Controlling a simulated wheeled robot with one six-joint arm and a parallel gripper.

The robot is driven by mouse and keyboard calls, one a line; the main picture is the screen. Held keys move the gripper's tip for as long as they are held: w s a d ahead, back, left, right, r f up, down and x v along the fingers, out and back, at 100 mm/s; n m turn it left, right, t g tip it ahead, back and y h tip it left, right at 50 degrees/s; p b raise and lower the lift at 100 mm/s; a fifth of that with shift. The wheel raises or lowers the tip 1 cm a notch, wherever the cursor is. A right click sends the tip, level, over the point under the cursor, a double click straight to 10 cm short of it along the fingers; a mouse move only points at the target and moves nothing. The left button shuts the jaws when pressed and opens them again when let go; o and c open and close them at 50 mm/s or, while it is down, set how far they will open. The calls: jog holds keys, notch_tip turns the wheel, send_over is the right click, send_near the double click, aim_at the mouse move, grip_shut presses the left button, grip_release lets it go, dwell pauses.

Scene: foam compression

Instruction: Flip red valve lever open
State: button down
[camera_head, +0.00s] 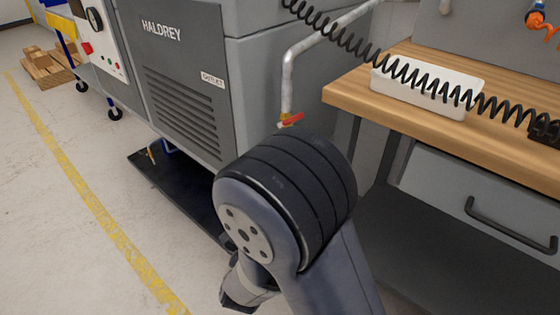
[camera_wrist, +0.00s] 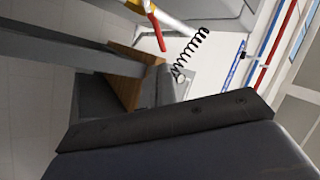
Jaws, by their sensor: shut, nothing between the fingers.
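The red valve lever (camera_head: 291,119) sits on a brass fitting at the lower end of a bent grey pipe (camera_head: 288,75), beside the grey machine. In the wrist view the red lever (camera_wrist: 156,32) shows near the top, slanting down from the fitting and pipe. My gripper (camera_wrist: 165,122) shows as a dark body across the lower wrist view, shut and empty, with a visible gap in the picture between it and the lever. In the head view my arm's large dark joint stands just below the lever and hides my gripper.
The grey HALDREY machine (camera_head: 170,75) stands left of the pipe. A wooden workbench (camera_head: 350,92) with a white tray (camera_head: 428,88) is on the right. A black coiled hose (camera_head: 350,45) hangs across the bench. Open floor (camera_head: 60,220) lies to the left.

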jog(key=x, duration=1.3)
jog(key=shift+w+r+n+y+p, duration=0.1)
jog(key=shift+r+n+y+p, duration=0.25)
jog(key=shift+n+y+p, duration=0.35)
jog(key=a+r+n+g+y+p, duration=0.1)
jog(key=n+p, duration=0.1)
jog(key=w+a+r+n+g+y+p, duration=0.1)
jog(key=n+p, duration=0.2)
jog(key=w+n+g+y+p, duration=0.1)
jog(key=n+p, duration=0.2)
jog(key=shift+w+a+r+g, duration=0.1)
jog(key=shift+a+r+g, duration=0.3)
